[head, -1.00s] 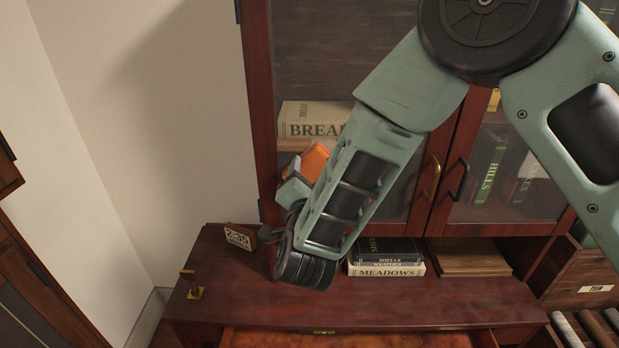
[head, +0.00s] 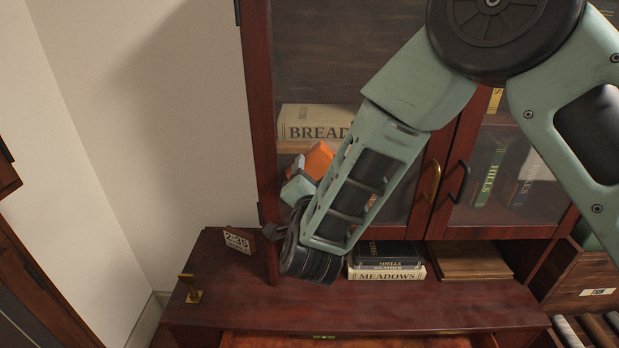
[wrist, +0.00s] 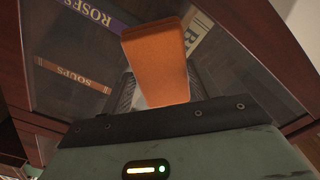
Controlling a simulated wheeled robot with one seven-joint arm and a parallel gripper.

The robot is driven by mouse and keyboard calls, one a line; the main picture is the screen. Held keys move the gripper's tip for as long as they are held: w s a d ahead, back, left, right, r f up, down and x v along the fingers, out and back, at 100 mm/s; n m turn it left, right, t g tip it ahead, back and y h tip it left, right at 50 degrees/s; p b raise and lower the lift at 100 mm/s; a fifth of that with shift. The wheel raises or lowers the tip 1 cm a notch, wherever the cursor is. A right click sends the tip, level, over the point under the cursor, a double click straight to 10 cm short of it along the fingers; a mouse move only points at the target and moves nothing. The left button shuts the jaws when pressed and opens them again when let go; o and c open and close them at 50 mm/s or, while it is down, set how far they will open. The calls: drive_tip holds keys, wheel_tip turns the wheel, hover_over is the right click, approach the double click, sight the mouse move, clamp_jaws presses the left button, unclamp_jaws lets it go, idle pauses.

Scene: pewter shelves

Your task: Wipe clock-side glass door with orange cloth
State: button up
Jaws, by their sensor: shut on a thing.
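The orange cloth (head: 318,158) is held in my gripper (head: 303,185) in front of the left glass door (head: 340,60). My forearm and wrist hide part of both cloth and gripper in the head view. In the wrist view the orange cloth (wrist: 158,62) stands up as a block between the fingers, with the glass behind it. I cannot tell whether the cloth touches the glass. The small clock (head: 239,240) reading 2:35 stands on the ledge below this door, left of my wrist. The door's brass handle (head: 432,180) is on its right edge.
The right glass door (head: 515,180) has a black handle (head: 460,180). Stacked books (head: 386,272) lie on the ledge (head: 260,305) under the doors. A small brass object (head: 190,290) stands at the ledge's left end. Books show behind the glass. A bare wall is at left.

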drive_tip(key=d, duration=0.3)
drive_tip(key=shift+s+b, duration=0.15)
drive_tip(key=shift+b, duration=0.25)
drive_tip(key=shift+d, duration=0.15)
drive_tip(key=d+b, duration=0.3)
drive_tip(key=d, duration=0.4)
drive_tip(key=shift+d, duration=0.15)
